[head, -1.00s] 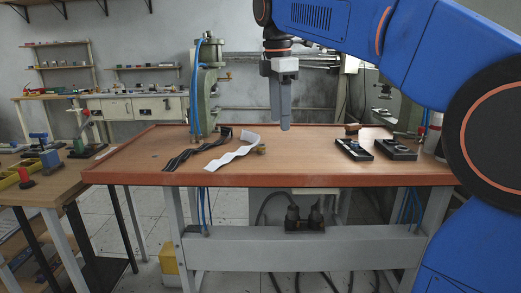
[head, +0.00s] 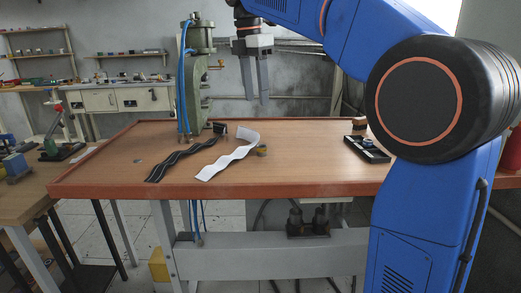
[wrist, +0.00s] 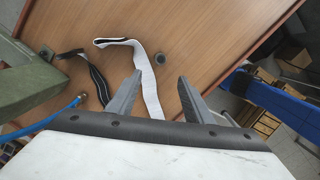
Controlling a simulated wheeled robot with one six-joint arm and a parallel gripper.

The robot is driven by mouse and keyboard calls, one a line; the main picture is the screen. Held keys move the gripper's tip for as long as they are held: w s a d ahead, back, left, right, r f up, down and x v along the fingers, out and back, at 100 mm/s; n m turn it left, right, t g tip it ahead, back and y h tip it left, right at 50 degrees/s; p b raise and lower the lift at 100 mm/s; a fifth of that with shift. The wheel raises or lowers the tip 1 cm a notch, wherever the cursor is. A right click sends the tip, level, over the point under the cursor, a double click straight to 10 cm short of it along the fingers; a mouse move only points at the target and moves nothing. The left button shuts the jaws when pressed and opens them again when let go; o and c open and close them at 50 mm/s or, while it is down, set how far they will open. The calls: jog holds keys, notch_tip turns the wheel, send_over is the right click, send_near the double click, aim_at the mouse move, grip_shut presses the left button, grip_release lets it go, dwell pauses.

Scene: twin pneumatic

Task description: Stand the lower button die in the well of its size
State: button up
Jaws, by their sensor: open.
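A small round brass-coloured piece (head: 262,150) stands on the bench beside the right end of the white strip; it looks like a die, but I cannot tell whether it is the lower button die. In the wrist view it shows as a small dark round piece (wrist: 162,57), beyond the gap between my fingers. My gripper (head: 257,101) is open and empty, fingers pointing down, well above the bench. A black tray (head: 378,157) lies at the right of the bench with small parts in it. Its wells are too small to make out, and my arm hides what is right of it.
A black strip (head: 180,157) and a wavy white strip (head: 222,161) lie on the wooden bench (head: 310,172), left of the round piece. A green press (head: 193,95) stands at the bench's back edge. A brown block (head: 360,123) sits behind the tray. The bench between piece and tray is clear.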

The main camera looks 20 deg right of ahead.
aim_at(262, 147)
jog(key=f, duration=0.5)
jog(key=d+f, duration=0.1)
jog(key=f, duration=0.9)
jog(key=shift+w+d+f, duration=0.2)
jog(key=shift+d, duration=0.15)
grip_shut()
